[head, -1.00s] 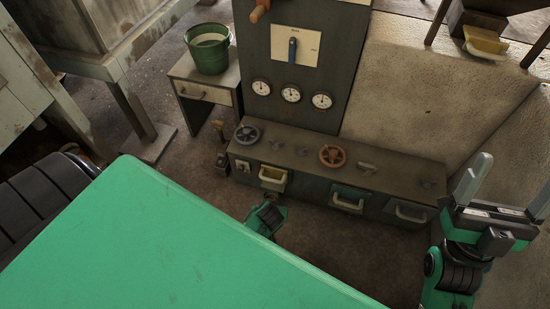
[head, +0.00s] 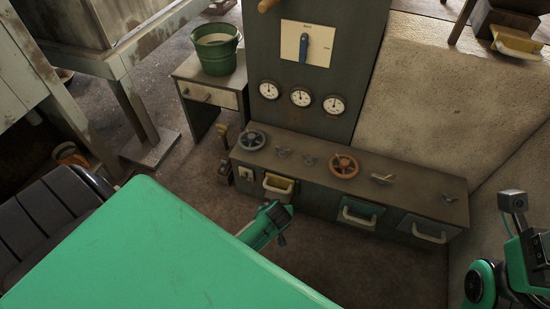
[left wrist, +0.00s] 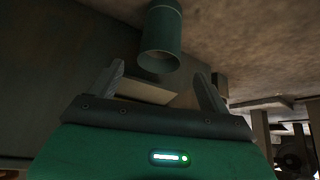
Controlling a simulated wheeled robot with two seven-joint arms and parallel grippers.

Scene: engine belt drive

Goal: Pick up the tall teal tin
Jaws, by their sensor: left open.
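A dark teal cylinder (left wrist: 161,38), which looks like the tall teal tin, shows at the top middle of the left wrist view. Its rounded end faces the camera. I cannot make out the tin in the head view. My left gripper (left wrist: 160,84) is open, with its two fingers spread and the cylinder beyond them, roughly centred between the tips. Nothing is visibly held. In the head view the left gripper's fingers do not show. My right arm (head: 515,262) is at the right edge of the head view, its fingers out of sight.
A low dark cabinet (head: 292,172) with handwheels and drawers stands below a gauge panel (head: 350,55). A green bucket (head: 215,55) sits on a small side table (head: 197,92). Bare floor lies before the cabinet.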

